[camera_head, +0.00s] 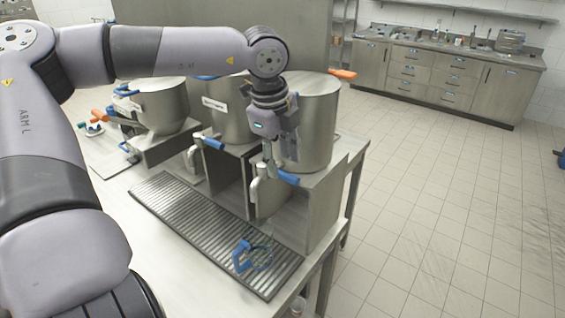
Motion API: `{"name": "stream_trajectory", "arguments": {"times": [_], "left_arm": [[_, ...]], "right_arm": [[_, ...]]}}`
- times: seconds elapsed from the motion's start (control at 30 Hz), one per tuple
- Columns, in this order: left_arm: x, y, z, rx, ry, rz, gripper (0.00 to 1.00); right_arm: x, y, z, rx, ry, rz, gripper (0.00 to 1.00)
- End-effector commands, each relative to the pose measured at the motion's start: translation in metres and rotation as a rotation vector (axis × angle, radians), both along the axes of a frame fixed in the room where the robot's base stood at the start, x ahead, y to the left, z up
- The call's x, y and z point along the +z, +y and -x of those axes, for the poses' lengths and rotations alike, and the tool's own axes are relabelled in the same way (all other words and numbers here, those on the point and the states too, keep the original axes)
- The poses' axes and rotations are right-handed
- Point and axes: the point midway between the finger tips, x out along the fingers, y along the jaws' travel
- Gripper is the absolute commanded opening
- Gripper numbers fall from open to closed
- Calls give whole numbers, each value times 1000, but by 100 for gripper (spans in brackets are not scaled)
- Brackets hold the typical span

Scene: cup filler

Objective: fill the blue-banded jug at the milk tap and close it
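A clear jug (262,258) with a blue handle stands on the ribbed drip tray, below the spout of the rightmost tap (270,198). Its contents are too small to make out. That tap has a blue lever (288,178) and sits in front of a tall steel urn (315,125). My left gripper (283,165) points down right at this lever, with its fingers close to it or touching it. Whether the fingers are open or shut is unclear. The urn's label is hidden, so I cannot tell what it holds. My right gripper is out of view.
Two more steel urns (163,108) with taps stand to the left, one labelled. The drip tray (165,205) runs along the counter in front. Tiled floor (440,180) lies free to the right.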

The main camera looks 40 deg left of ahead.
Motion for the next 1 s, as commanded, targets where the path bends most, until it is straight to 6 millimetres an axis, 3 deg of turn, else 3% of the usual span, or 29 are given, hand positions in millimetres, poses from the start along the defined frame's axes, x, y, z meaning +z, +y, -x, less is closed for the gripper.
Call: {"name": "stream_trajectory", "arguments": {"times": [0.2, 0.6, 1.0], "left_arm": [[-24, 1, -5, 0, 2, 0, 40], [-31, 1, -6, 0, 0, 0, 39], [-30, 1, -6, 0, 0, 0, 12]], "right_arm": [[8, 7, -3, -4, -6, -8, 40], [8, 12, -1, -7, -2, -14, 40], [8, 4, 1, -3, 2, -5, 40]]}}
